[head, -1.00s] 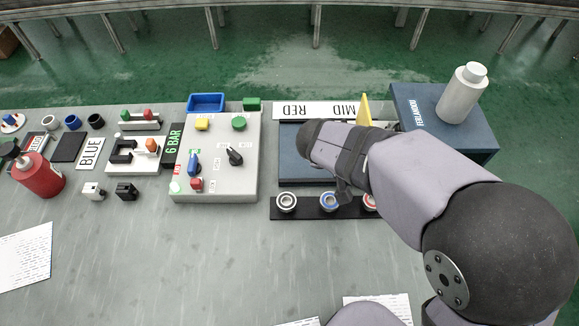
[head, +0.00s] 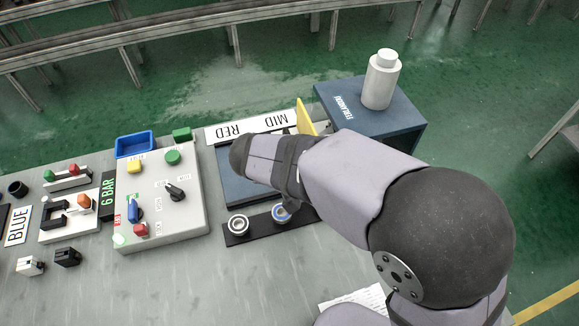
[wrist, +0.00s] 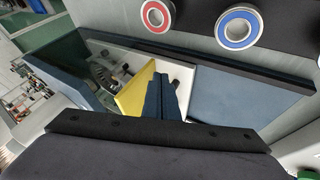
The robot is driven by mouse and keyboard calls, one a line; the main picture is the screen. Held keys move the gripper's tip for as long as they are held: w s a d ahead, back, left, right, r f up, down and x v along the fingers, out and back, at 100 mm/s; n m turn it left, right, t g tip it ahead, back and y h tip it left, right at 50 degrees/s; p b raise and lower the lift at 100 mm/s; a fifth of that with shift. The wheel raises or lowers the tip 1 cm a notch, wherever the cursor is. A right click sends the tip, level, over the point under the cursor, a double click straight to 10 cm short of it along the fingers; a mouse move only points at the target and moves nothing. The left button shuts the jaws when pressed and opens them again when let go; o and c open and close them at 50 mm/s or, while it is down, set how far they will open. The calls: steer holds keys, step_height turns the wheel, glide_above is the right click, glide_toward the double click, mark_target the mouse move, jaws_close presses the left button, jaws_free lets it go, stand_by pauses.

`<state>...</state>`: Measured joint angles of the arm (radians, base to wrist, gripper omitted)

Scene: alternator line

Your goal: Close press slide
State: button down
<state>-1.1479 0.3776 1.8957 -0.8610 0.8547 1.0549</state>
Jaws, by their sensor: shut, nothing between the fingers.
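A flat dark blue slide plate (head: 232,183) lies on the bench, partly under my arm in the head view. It also shows in the wrist view (wrist: 245,100). An upright yellow plate (head: 306,118) stands by its right end, near the dark blue press box (head: 405,122). In the wrist view my gripper (wrist: 162,78) is shut and empty, right beside the yellow plate (wrist: 133,95); I cannot tell whether they touch. In the head view my wrist hides the gripper and much of the slide.
A black strip (head: 256,227) with bearings lies in front of the slide. A white bottle (head: 381,82) stands on the press box. A grey control panel (head: 188,215) with buttons is to the left. A label strip (head: 253,128) lies behind the slide. The front bench is mostly clear.

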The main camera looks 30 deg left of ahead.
steer(key=shift+s+a+f, duration=0.15)
steer(key=shift+s+a, duration=0.5)
steer(key=p+v, duration=0.3)
steer(key=v, duration=0.7)
steer(key=shift+p, duration=0.4)
steer(key=w+a+p, duration=0.2)
steer(key=w+p, duration=0.1)
steer(key=w, duration=0.4)
steer(key=shift+d+p+x, duration=0.2)
steer(key=shift+p+x, duration=1.5)
steer(key=shift+x, duration=3.05)
steer(key=shift+w, duration=0.1)
